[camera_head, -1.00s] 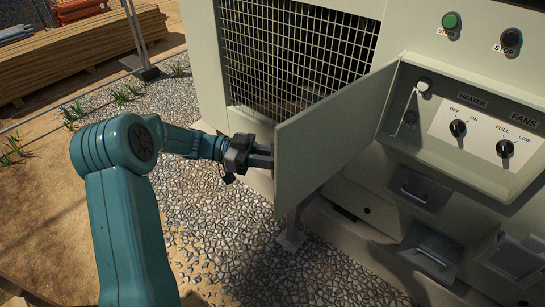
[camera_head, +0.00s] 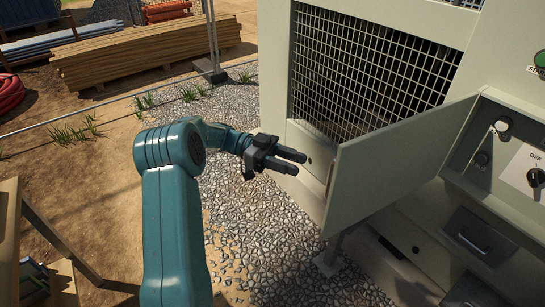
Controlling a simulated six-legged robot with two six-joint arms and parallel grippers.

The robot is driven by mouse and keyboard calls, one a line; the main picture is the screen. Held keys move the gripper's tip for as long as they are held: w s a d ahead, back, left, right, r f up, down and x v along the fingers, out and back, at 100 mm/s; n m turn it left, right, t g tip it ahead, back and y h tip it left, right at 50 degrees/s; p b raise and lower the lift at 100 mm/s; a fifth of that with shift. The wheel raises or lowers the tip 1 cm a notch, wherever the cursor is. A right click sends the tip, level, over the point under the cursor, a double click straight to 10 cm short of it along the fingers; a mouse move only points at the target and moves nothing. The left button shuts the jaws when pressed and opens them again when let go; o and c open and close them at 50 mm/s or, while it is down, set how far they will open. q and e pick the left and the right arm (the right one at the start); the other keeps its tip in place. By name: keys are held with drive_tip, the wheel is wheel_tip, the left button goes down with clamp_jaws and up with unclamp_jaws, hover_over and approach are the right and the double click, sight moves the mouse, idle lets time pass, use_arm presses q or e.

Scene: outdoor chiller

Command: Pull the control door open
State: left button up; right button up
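The control door (camera_head: 395,160) is a pale grey-green panel on the chiller. It stands swung out from the control recess (camera_head: 510,150) on the right, with its free edge toward the left. My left gripper (camera_head: 298,164) is to the left of that free edge, apart from it. Its two dark fingers point right with a gap between them and nothing in it. A thin handle shows near the door's free edge (camera_head: 330,178). My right gripper is not in view.
The chiller's mesh grille (camera_head: 370,70) is behind the door. Below the recess is a dark drawer-like handle (camera_head: 477,236). Gravel (camera_head: 260,225) lies under my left arm. Timber stacks (camera_head: 140,50) are at the back left, and a wooden frame (camera_head: 40,230) is at the lower left.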

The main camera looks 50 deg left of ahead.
use_arm(q)
drive_tip(key=v, duration=0.6)
idle(0.5)
